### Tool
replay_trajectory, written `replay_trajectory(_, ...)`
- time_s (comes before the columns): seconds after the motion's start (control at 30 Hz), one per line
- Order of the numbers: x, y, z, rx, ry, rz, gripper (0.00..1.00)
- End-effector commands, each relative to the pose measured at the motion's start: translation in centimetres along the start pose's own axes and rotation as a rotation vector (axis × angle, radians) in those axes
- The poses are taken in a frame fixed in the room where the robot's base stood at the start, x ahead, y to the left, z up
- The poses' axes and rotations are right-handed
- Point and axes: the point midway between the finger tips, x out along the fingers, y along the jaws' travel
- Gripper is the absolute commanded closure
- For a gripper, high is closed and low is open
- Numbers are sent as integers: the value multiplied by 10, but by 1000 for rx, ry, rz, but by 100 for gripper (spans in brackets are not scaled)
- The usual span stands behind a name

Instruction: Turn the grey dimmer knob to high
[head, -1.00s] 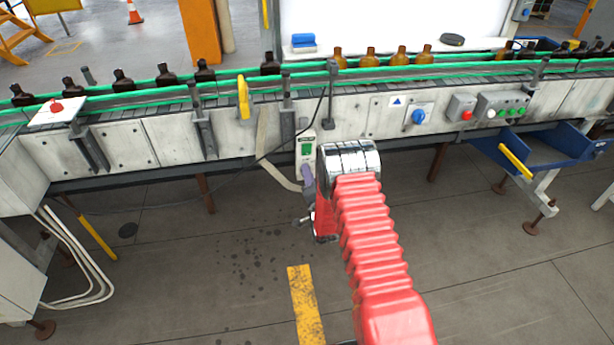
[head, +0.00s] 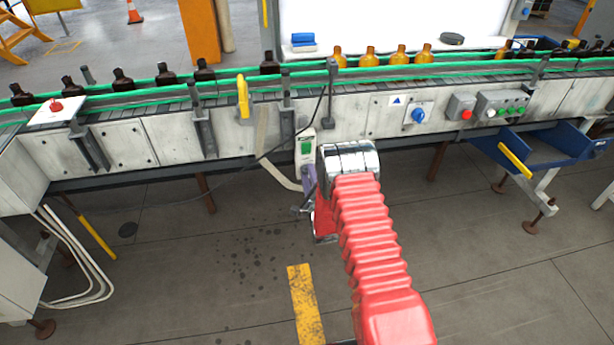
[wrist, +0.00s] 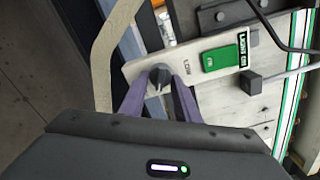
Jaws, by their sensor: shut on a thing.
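The grey dimmer knob (wrist: 160,77) shows in the wrist view on a pale control plate (wrist: 136,69). The word "LOW" is printed on the plate to its right; a "high" mark cannot be made out. My gripper (wrist: 158,100) has its purple fingers on either side of the knob, shut on it. In the head view my gripper (head: 309,178) is at the lower part of the plate on the conveyor's front, and the knob is hidden there. A green switch (wrist: 222,58) sits on the same plate, beyond the knob.
A dark cable (head: 272,153) and a pale strap (head: 275,172) hang beside the plate. A lit white panel (head: 390,25) stands behind amber bottles (head: 370,56) on the conveyor. A blue knob (head: 418,115) and a blue tray (head: 545,150) are to the right.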

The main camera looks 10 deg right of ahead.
Motion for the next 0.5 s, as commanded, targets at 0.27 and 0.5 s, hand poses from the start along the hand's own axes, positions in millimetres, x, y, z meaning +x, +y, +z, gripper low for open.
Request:
replay_trajectory(0.27, -1, 2, -5, 66, 12, 4, 93)
replay_trajectory(0.5, -1, 2, -5, 69, 12, 5, 93)
